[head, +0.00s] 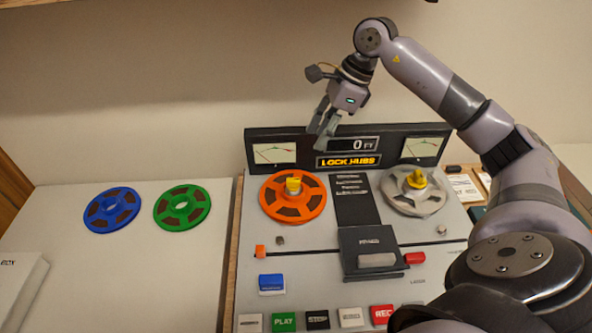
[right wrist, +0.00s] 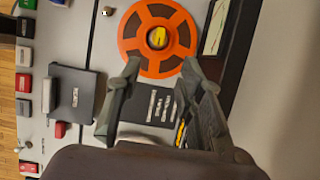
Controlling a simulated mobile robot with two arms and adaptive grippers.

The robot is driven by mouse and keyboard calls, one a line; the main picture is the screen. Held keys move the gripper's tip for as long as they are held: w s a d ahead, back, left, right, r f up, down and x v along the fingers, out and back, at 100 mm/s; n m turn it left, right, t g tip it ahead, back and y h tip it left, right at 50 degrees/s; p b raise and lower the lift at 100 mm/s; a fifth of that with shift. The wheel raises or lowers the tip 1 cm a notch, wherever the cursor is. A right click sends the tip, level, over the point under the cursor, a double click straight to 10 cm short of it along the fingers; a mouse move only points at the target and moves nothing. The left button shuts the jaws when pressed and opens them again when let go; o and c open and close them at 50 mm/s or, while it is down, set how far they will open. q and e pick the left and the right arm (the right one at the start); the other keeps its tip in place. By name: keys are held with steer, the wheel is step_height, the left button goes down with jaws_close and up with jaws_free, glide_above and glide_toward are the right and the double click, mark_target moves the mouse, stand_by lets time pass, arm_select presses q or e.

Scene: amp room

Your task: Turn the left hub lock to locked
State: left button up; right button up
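The tape machine (head: 301,252) shows "LOCK HUBS" on its back panel display (head: 348,161). The orange reel (head: 275,208) sits on the left hub, with the yellow left hub lock (head: 293,185) standing at its centre. In the right wrist view the lock (right wrist: 158,38) appears as a yellow bar on the hub, beyond the fingertips. A grey reel (head: 431,202) sits on the right hub under a yellow lock (head: 417,179). My right gripper (head: 322,132) is above the back panel, to the right of the left lock, and apart from it. Its fingers (right wrist: 160,68) are spread and empty. My left gripper is not visible.
A blue reel (head: 112,210) and a green reel (head: 182,208) lie on the white table left of the machine. A dark head cover (head: 371,242) stands at mid-deck. Several buttons, including green PLAY (head: 284,322), line the front. Two meters (head: 274,153) flank the display.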

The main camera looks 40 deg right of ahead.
mark_target(294, 179)
steer(key=p+x, duration=0.2)
steer(key=x, duration=1.1)
steer(key=shift+w+a+f, duration=0.1)
steer(key=shift+a, duration=0.1)
steer(key=shift+w+a+f, duration=0.1)
steer(key=shift+w+f, duration=0.05)
steer(key=shift+f, duration=0.4)
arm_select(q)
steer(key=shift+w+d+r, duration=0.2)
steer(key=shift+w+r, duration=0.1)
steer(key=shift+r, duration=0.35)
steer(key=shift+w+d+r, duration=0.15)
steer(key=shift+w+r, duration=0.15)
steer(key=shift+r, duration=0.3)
arm_select(e)
steer(key=shift+f, duration=0.1)
steer(key=shift+c, duration=0.4)
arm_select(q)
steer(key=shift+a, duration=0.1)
arm_select(e)
jaws_close()
